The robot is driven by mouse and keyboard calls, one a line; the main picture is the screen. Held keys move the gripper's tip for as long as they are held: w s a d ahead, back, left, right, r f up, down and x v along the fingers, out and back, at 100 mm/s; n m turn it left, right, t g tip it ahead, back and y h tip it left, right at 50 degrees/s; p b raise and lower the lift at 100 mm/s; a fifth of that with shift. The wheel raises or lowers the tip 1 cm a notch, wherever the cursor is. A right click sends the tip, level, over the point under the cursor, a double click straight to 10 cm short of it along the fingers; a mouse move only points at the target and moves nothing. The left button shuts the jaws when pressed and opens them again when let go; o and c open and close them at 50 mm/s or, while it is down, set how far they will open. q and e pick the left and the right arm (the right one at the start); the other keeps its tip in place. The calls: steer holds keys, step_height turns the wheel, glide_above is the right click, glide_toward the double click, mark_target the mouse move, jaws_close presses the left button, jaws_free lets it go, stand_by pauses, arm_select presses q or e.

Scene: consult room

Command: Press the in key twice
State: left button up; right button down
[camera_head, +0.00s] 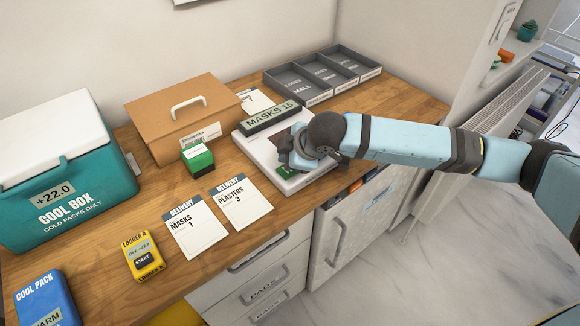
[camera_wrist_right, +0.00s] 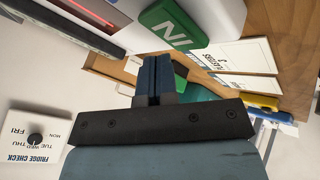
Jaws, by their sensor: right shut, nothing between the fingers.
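A white counter device (camera_head: 245,145) stands on the wooden worktop, with a raised display reading "MASKS 15" (camera_head: 270,117). Its green in key (camera_wrist_right: 172,24) shows in the right wrist view with its white lettering, and a green edge of the in key (camera_head: 285,172) shows in the head view. My right gripper (camera_head: 288,158) is over the front part of the device, its arm coming in from the right. In the right wrist view my right gripper's fingers (camera_wrist_right: 155,62) are together and empty, just below the key in the picture. Whether they touch it I cannot tell. My left gripper is out of view.
Two delivery cards (camera_head: 194,225) and a green-and-black block (camera_head: 198,159) lie left of the device. A brown case (camera_head: 185,118), a teal cool box (camera_head: 66,172), a yellow logger (camera_head: 143,258) and a grey sorting tray (camera_head: 325,75) surround it. Drawers (camera_head: 265,275) are below.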

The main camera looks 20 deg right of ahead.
steer(key=shift+f, duration=0.15)
stand_by(0.7)
steer(key=shift+f+p, duration=0.1)
steer(key=shift+p, duration=0.2)
steer(key=shift+f, duration=0.15)
steer(key=shift+f, duration=0.55)
stand_by(0.4)
stand_by(0.3)
steer(key=shift+r+p, duration=0.95)
steer(key=shift+p, duration=0.35)
steer(key=shift+r, duration=0.1)
